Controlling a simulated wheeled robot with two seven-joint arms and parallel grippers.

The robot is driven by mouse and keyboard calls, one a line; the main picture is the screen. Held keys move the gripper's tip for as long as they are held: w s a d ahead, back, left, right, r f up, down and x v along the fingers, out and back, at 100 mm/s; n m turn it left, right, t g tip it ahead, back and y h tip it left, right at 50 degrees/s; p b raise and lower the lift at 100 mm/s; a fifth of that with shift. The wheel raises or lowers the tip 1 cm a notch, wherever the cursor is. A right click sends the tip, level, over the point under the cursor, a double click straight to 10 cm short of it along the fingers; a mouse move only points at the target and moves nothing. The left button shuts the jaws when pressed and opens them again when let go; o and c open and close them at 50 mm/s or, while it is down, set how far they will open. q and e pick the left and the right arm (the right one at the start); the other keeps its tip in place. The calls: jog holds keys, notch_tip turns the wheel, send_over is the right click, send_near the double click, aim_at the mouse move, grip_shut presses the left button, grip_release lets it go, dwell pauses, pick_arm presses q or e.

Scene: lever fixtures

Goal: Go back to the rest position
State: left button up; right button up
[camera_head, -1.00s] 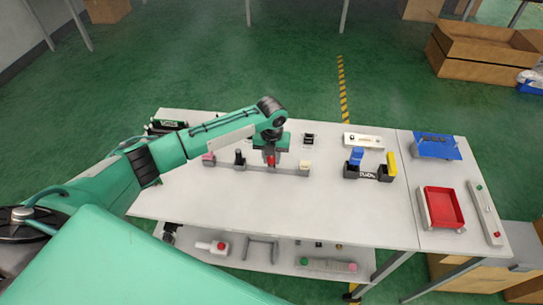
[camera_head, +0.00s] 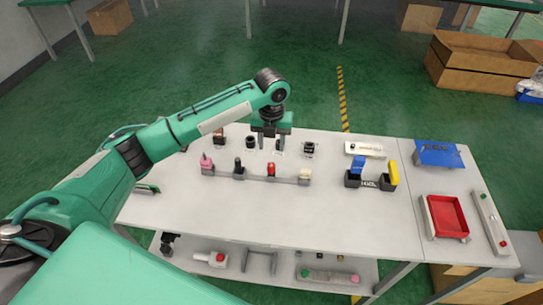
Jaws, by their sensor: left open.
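My left gripper (camera_head: 271,146) is open and empty, pointing down above the rear part of the white table (camera_head: 330,220). It is above and behind the lever fixture (camera_head: 255,178), apart from it. The fixture is a long grey bar with a pink lever (camera_head: 206,163), a black lever (camera_head: 239,168), a red lever (camera_head: 271,170) and a cream-white block (camera_head: 305,175). My left arm reaches in from the left. My right gripper is not in view.
Small dark fixtures stand behind the bar, partly behind my gripper. To the right are a black base with blue and yellow levers (camera_head: 372,178), a red tray (camera_head: 446,216) and a blue stand (camera_head: 437,153). A lower shelf (camera_head: 285,273) holds several parts. The table's front middle is clear.

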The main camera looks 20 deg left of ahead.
pick_arm(q)
jog(key=shift+r, duration=0.9)
